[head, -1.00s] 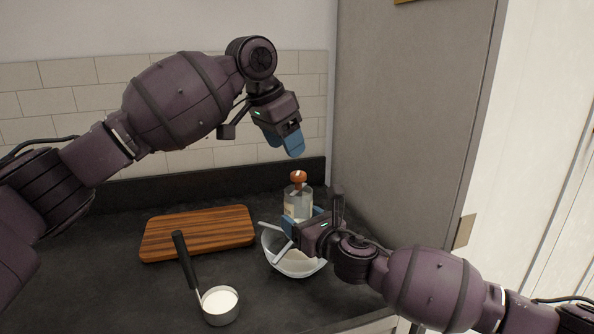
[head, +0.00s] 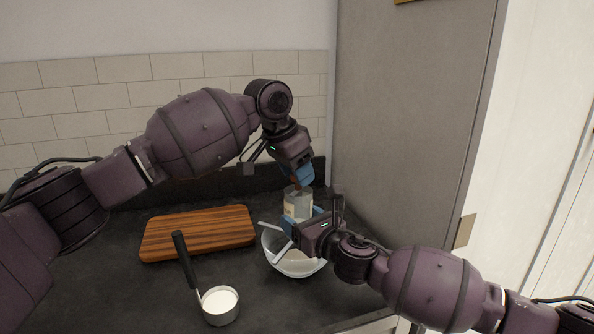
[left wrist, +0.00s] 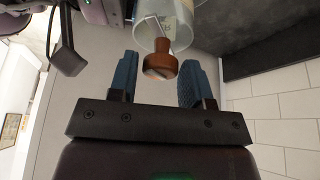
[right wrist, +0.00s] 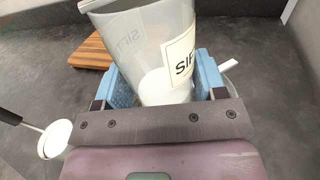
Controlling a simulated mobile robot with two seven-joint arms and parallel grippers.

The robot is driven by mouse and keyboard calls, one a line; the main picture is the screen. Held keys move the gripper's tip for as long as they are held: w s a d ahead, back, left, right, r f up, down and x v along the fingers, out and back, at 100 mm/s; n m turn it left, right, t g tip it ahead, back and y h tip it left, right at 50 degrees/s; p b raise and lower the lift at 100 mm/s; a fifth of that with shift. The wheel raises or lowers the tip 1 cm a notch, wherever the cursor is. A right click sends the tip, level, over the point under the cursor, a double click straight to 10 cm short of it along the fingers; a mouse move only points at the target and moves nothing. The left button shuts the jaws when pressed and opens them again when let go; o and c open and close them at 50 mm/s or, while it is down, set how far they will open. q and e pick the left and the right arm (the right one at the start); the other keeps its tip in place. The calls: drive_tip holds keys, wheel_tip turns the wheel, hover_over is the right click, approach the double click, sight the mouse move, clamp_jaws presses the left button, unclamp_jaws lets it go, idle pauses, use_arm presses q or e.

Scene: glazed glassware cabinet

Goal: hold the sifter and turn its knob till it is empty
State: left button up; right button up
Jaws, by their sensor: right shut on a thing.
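The sifter (head: 297,204) is a clear cup with a label, also in the right wrist view (right wrist: 150,45), where pale powder shows low inside. My right gripper (head: 303,226) is shut on its body and holds it above a pale bowl (head: 294,264). The orange-brown knob (left wrist: 160,66) shows in the left wrist view on the sifter's end. My left gripper (left wrist: 158,78) is open, its blue fingers on either side of the knob with gaps between. In the head view the left gripper (head: 303,178) is just above the sifter and mostly hides the knob.
A striped wooden board (head: 198,232) lies at the left on the dark counter (head: 110,290). A metal cup of white powder (head: 220,305) with a black handle stands in front of it. A tall grey panel (head: 410,120) rises close on the right, behind my right arm.

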use_arm(q)
drive_tip(key=c, duration=0.6)
drive_tip(key=shift+n, duration=0.4)
drive_tip(key=n+y, duration=0.1)
drive_tip(key=n, duration=0.2)
drive_tip(key=n+t, duration=0.1)
drive_tip(key=n, duration=0.1)
drive_tip(key=shift+d+r+n+t+y, duration=0.1)
drive_tip(key=shift+d+n+t+y, duration=0.05)
drive_tip(key=shift+n+t+y, duration=0.2)
drive_tip(key=n+y, duration=0.1)
drive_tip(key=n, duration=0.2)
drive_tip(key=n+y, duration=0.1)
drive_tip(key=n, duration=0.2)
drive_tip(key=shift+t, duration=0.25)
drive_tip(key=shift+y, duration=0.25)
drive_tip(key=o, duration=0.9)
drive_tip(key=shift+o, duration=0.2)
drive_tip(key=shift+s, duration=0.1)
